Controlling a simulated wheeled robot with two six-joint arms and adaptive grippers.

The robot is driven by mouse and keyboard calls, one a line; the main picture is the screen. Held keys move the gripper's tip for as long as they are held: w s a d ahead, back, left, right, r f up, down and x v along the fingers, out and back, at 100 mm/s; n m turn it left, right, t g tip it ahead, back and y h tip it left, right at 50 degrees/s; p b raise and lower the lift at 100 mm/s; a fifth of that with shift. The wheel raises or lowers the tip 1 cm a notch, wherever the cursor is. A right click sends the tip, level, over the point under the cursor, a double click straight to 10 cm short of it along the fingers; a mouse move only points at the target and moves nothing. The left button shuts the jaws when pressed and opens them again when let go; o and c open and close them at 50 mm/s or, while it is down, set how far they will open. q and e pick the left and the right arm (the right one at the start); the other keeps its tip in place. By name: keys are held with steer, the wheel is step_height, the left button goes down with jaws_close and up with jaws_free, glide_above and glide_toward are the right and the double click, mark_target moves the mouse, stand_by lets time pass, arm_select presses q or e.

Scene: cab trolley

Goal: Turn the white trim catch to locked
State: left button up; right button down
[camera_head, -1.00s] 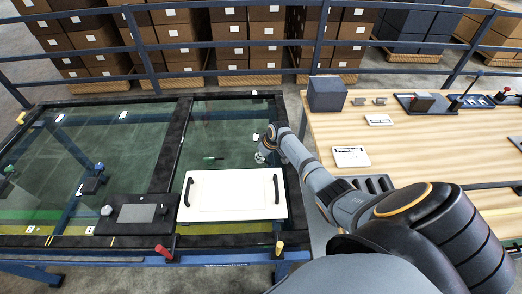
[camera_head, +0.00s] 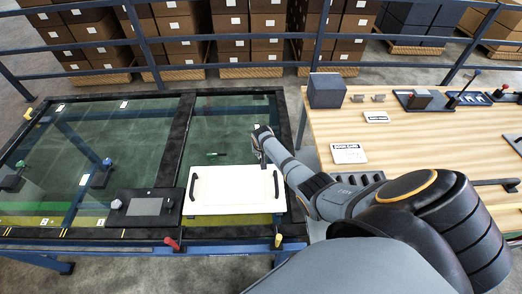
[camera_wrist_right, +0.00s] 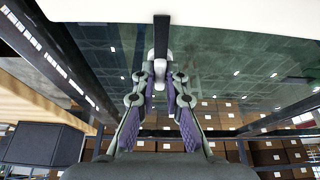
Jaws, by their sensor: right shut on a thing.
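The white trim catch (camera_wrist_right: 160,72) shows between the fingers of my right gripper (camera_wrist_right: 161,76) in the right wrist view. A dark grey bar (camera_wrist_right: 161,32) extends from it over the edge of the white panel. My right gripper is shut on the catch. In the head view my right gripper (camera_head: 262,150) is at the far right edge of the white panel (camera_head: 228,190), and the catch is mostly hidden there by my wrist. I cannot tell whether the catch is fully locked. My left gripper is not in view.
The panel has two black handles, left (camera_head: 192,187) and right (camera_head: 276,184), and lies on a dark-framed glass table. A green-handled tool (camera_head: 216,154) lies behind it. A wooden bench (camera_head: 420,150) with a dark box (camera_head: 327,91) stands right. A blue rail (camera_head: 160,46) runs behind.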

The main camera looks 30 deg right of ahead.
stand_by(0.5)
steer(key=c, duration=1.4)
jaws_free()
steer(key=v, duration=1.2)
steer(key=shift+a, duration=0.2)
steer(key=shift+f, duration=0.1)
